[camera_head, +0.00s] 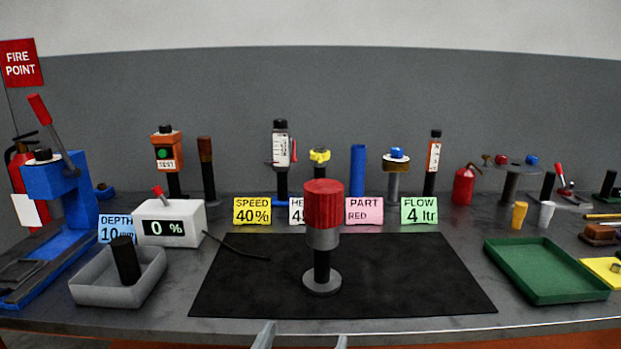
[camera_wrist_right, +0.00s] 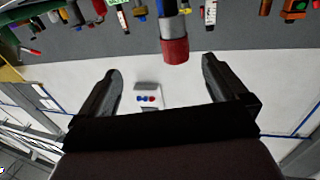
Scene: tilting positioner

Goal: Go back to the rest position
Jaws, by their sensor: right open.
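The positioner (camera_head: 322,265) stands upright on the black mat, with a round grey base, a dark post and a grey collar. A ribbed red part (camera_head: 324,204) sits on top of it. My right gripper (camera_head: 302,341) shows only as two grey fingertips at the bottom edge of the head view, in front of the mat. In the right wrist view my right gripper (camera_wrist_right: 160,70) is open with nothing between its fingers. The red part (camera_wrist_right: 174,50) shows there beyond the fingers, apart from them. My left gripper is in neither view.
The black mat (camera_head: 420,280) is otherwise clear. A grey tray (camera_head: 105,293) with a black cylinder and a white 0 % box (camera_head: 170,224) stand left. A green tray (camera_head: 545,270) lies right. Label cards and several upright devices line the back. A blue press (camera_head: 62,190) stands far left.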

